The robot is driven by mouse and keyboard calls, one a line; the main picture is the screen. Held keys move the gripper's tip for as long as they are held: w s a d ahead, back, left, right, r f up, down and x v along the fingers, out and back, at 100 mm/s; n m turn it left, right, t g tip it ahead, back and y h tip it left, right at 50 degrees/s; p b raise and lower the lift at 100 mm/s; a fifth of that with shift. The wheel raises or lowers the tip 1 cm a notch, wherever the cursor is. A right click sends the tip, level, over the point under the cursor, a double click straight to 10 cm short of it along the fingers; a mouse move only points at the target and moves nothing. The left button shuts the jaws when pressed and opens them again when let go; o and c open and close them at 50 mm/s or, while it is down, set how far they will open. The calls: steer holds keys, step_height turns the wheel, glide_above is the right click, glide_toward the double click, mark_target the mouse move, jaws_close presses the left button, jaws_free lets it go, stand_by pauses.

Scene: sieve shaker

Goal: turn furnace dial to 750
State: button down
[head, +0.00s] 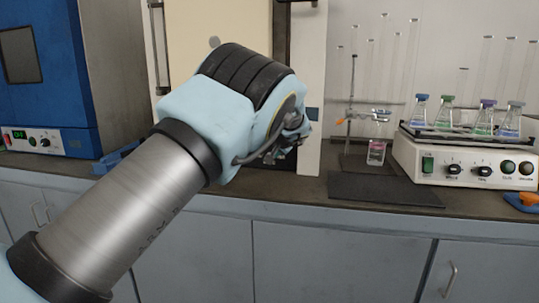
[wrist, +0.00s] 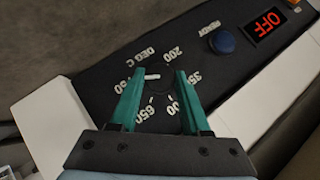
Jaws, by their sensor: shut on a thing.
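In the wrist view, the furnace's black control panel (wrist: 95,85) shows a dark round dial (wrist: 160,92) ringed by printed numbers, among them 200, 350 and 650, with "DEG C" beside them. Some numbers are partly covered by the fingers. A short white mark lies near the dial's upper left edge. My gripper (wrist: 158,80) has its two teal fingers on either side of the dial, shut on it. In the head view, the furnace (head: 232,22) is a cream and white box, and my gripper (head: 292,138) is at its lower front; my wrist hides the dial.
A red display (wrist: 266,24) reading OFF and a blue button (wrist: 222,40) sit on the panel. A blue oven (head: 38,75) stands left. To the right are a dark mat (head: 385,190), a small beaker (head: 376,153), a glassware stand and a shaker (head: 455,165) with several flasks.

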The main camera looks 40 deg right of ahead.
steer(key=shift+c, duration=1.8)
jaws_free()
steer(key=shift+s, duration=0.1)
steer(key=b+v, duration=0.2)
steer(key=v, duration=0.8)
steer(key=shift+s+r, duration=0.2)
steer(key=shift+r, duration=0.05)
steer(key=shift+a, duration=0.15)
